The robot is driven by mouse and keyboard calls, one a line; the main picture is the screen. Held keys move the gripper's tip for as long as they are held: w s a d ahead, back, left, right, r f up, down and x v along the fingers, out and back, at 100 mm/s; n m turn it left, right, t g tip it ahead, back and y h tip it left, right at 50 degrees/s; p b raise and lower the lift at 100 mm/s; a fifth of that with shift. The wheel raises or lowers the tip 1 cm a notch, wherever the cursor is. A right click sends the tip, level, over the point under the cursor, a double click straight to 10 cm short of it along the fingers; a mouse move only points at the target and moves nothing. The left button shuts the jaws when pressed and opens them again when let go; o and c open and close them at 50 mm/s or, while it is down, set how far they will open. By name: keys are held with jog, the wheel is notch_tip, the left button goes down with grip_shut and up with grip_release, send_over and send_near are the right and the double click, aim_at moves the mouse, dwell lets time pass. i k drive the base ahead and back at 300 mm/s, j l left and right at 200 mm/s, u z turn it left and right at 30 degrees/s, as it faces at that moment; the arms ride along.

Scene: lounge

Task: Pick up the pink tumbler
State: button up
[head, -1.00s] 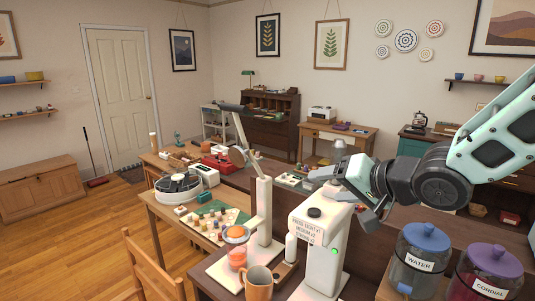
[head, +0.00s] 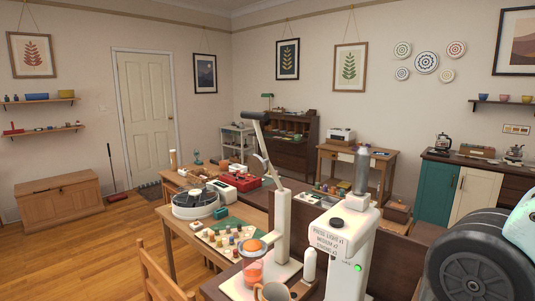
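A pinkish, see-through tumbler (head: 252,272) stands at the bottom middle of the head view, on the pale base of a tall white press. An orange round piece (head: 253,247) sits right above its rim; I cannot tell whether they touch. An orange-brown mug (head: 272,292) stands in front and to the right, cut by the lower edge. My gripper is outside the picture; only a dark round joint of my arm shows at the lower right. Whether the gripper holds anything is hidden.
A white labelled machine (head: 346,245) with a green light stands right of the tumbler, a small white bottle (head: 309,266) between. The tall press (head: 282,225) rises behind the tumbler. A wooden chair (head: 160,270) is at the left. Wooden floor (head: 70,250) is open farther left.

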aim_at(252, 271)
jog(key=i+j+u, duration=0.2)
jog(key=u, duration=0.15)
jog(key=i+j+u, duration=0.1)
jog(key=u, duration=0.25)
jog(key=i+u, duration=0.35)
